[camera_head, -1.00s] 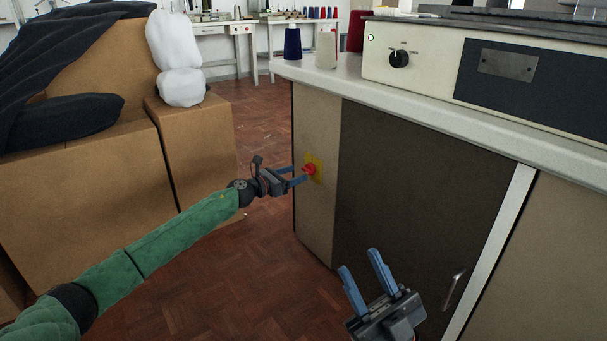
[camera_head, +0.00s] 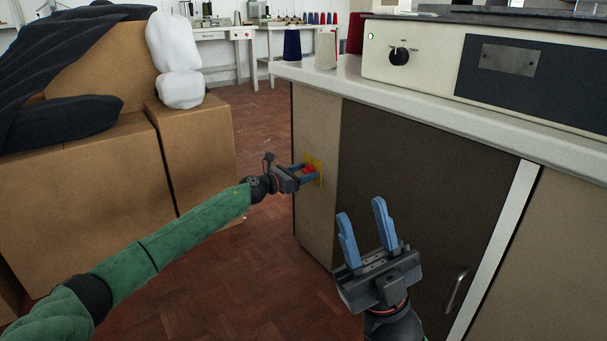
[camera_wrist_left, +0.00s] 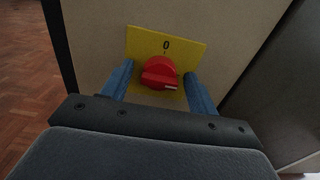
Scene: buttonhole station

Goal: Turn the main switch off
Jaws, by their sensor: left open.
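The main switch is a red rotary knob (camera_wrist_left: 159,73) on a yellow plate (camera_wrist_left: 188,48) marked 0 at its top. A pale mark on the knob points to the right, away from the 0. In the head view the red knob (camera_head: 309,169) is on the cabinet's left side panel. My left gripper (camera_head: 313,173) is open, with its blue fingers on either side of the knob; I cannot tell whether they touch it. My right gripper (camera_head: 362,222) is open and empty, in front of the dark cabinet door, fingers up.
The dark cabinet door (camera_head: 410,190) has a metal handle (camera_head: 456,289). On the worktop (camera_head: 340,78) stand thread cones and a control box (camera_head: 425,60) with a black knob and a lit green lamp. Cardboard boxes (camera_head: 85,190) stand at the left. The floor between is clear.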

